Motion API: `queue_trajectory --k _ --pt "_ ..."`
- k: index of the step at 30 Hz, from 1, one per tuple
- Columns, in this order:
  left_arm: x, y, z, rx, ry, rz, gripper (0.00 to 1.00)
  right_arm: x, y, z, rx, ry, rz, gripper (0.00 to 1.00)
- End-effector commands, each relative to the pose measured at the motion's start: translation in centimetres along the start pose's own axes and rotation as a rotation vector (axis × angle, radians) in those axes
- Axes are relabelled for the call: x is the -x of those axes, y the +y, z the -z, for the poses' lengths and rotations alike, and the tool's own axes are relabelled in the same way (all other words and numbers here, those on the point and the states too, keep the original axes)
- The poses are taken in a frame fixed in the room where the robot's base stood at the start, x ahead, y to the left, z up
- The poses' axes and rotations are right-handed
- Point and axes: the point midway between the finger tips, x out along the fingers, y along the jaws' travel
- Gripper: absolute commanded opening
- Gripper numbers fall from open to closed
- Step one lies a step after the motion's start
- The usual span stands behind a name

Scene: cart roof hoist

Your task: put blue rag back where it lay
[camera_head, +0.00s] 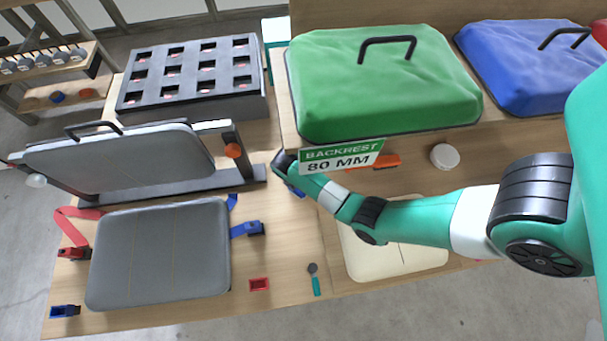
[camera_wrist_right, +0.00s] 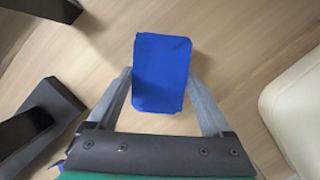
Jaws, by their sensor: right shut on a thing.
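My right gripper (camera_wrist_right: 160,90) is shut on the blue rag (camera_wrist_right: 162,72), a folded block-like piece between its two fingers. Bare wood shows around the rag in the right wrist view; I cannot tell whether it touches the table. In the head view my right gripper (camera_head: 284,164) is over the wooden table, right of the grey rack and by the front of the green cushion's shelf. A small blue patch (camera_head: 295,190) shows just below it, partly hidden by my arm; I cannot tell if it is the rag. My left gripper is not in view.
Green (camera_head: 380,90) and blue (camera_head: 535,65) cushions lie on the raised shelf behind. A grey pad (camera_head: 160,255) lies front left, with a blue clamp (camera_head: 250,229) beside it. A cream pad (camera_head: 395,262) lies under my arm. Bare table (camera_head: 290,240) is free between the pads.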

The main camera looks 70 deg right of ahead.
Motion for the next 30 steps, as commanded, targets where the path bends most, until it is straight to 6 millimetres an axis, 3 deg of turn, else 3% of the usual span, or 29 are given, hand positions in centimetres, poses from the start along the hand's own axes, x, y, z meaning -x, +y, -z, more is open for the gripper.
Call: queue_trajectory --k 7,8,10,19,25,30 --pt "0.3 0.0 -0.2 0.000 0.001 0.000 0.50 -0.3 0.0 0.1 -0.001 0.000 -0.001 0.32" --pt "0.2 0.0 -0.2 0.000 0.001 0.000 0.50 -0.3 0.0 0.1 -0.001 0.000 -0.001 0.86" --pt "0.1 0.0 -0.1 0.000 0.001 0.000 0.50 -0.2 0.0 0.1 -0.001 0.000 -0.001 0.98" --pt "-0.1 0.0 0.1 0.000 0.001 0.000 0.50 0.2 0.0 -0.1 -0.001 0.000 -0.001 1.00" --pt "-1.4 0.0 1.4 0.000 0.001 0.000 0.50 3.5 0.1 -0.2 0.000 0.000 -0.005 1.00" --pt "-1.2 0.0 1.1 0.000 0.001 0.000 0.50 4.4 0.1 4.4 0.008 0.001 -0.002 1.00"
